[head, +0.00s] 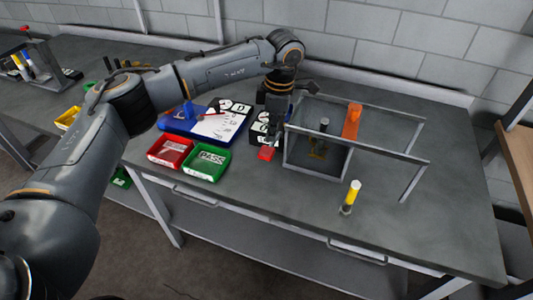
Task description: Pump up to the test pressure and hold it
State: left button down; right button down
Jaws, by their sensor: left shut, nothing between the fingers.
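A clear-walled guard frame (392,155) stands on the bench, with an orange upright part (352,120) at its back and a dark fitting (319,146) inside. A dark unit with a white number label (261,129) and a small red part (266,153) sits just left of the guard. My left gripper (273,127) points down at this unit, beside the guard's left wall. It is shut and looks empty; whether it touches the unit I cannot tell. No pressure reading is legible. My right gripper is out of view.
A red tray (170,164) and a green PASS tray (222,164) lie at the front edge. A blue board with a white sheet (217,127) lies behind them. The bench's right end is clear.

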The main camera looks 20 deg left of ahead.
aim_at(269, 151)
pick_arm(q)
jog(key=shift+a+f+b, duration=0.2)
jog(key=shift+f+b, duration=0.4)
jog(key=shift+f, duration=1.25)
